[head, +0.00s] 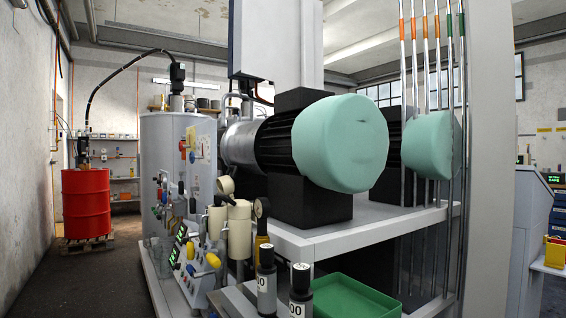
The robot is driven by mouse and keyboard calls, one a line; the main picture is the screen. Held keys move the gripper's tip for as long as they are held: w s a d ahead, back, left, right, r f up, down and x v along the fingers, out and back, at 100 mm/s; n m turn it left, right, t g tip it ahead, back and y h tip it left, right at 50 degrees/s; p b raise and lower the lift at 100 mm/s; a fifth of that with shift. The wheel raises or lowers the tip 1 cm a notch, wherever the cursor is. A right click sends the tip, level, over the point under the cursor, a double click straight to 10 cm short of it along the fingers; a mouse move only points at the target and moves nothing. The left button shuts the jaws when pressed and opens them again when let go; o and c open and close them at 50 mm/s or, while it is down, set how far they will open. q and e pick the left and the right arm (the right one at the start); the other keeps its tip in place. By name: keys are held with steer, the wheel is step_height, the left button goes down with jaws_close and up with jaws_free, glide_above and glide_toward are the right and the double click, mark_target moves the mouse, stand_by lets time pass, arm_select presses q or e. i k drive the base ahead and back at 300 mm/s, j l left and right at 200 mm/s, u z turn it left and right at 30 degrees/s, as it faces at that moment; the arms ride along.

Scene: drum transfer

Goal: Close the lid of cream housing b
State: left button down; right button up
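Two cream cylindrical housings stand on the machine in the middle of the head view. The larger cream housing (239,238) is in front, and the smaller cream housing (216,222) is just left of it. No label that I can read marks either one as b. A round tilted disc (225,186) shows above them; I cannot tell whether it is a lid or a gauge. The state of the lids is too small to tell. Neither of my grippers is in view.
Big teal-capped motors (341,143) sit on a grey shelf (345,235). Two black-topped cylinders (266,283) and a green tray (350,299) are in front. A grey tank (165,175) stands left. A red drum (86,203) is far left, with open floor before it.

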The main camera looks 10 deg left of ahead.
mark_target(225, 185)
steer(key=i+j+z, duration=0.35)
steer(key=j, duration=0.3)
steer(key=i+j+z, duration=0.2)
steer(key=j, duration=0.15)
steer(key=i+j+z, duration=0.15)
steer(key=j, duration=0.25)
steer(key=i+j+z, duration=0.2)
steer(key=j, duration=0.2)
steer(key=k+l, duration=0.05)
steer(key=k, duration=0.05)
